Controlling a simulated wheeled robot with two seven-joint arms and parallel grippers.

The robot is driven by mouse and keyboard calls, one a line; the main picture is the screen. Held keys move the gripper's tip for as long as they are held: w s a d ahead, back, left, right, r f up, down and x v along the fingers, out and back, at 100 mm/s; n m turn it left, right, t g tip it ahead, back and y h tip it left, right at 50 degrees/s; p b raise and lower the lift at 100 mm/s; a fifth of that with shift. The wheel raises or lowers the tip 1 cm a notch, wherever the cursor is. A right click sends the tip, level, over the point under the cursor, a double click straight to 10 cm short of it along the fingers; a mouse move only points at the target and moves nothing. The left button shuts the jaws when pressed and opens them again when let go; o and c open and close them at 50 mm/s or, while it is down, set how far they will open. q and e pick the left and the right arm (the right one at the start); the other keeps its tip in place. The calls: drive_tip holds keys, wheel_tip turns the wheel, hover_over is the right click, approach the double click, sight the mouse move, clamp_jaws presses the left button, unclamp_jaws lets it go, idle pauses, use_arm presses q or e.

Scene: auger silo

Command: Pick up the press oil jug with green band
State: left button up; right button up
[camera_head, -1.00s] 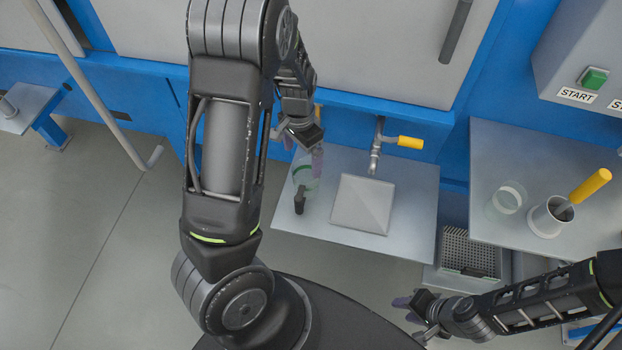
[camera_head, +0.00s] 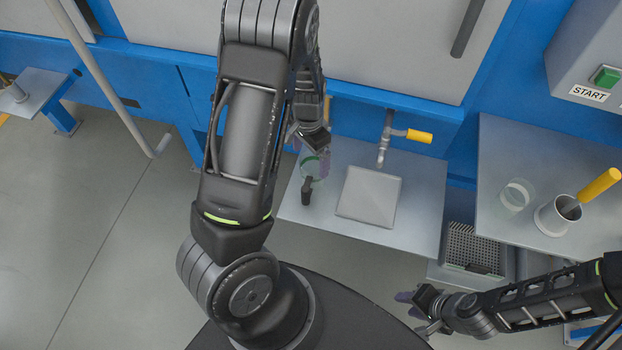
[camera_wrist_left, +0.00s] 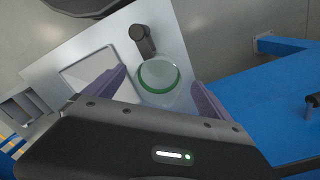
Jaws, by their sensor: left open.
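The press oil jug (camera_head: 311,171) is clear with a green band and a dark handle or spout piece (camera_head: 306,191). It stands on the left part of a grey metal shelf, partly hidden by my left gripper (camera_head: 308,150) in the head view. In the left wrist view the jug (camera_wrist_left: 158,80) lies between the two purple fingers of my left gripper (camera_wrist_left: 158,98), which are apart; I cannot tell whether either touches it. My right gripper (camera_head: 421,312) is at the lower right, away from the shelf; its finger gap is unclear.
A square grey plate (camera_head: 369,196) lies right of the jug, below a tap with a yellow handle (camera_head: 419,136). A right-hand shelf (camera_head: 540,150) holds a clear cup (camera_head: 515,194) and a pot (camera_head: 552,218) with a yellow-handled tool. The blue machine wall is close behind.

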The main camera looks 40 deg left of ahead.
sight(311, 165)
use_arm(q)
wheel_tip(311, 165, down, 4)
drive_tip(key=shift+s+d+r, duration=0.1)
drive_tip(key=shift+c, duration=0.2)
idle(0.4)
clamp_jaws()
idle(0.9)
wheel_tip(311, 165, up, 10)
drive_tip(key=shift+p, duration=0.3)
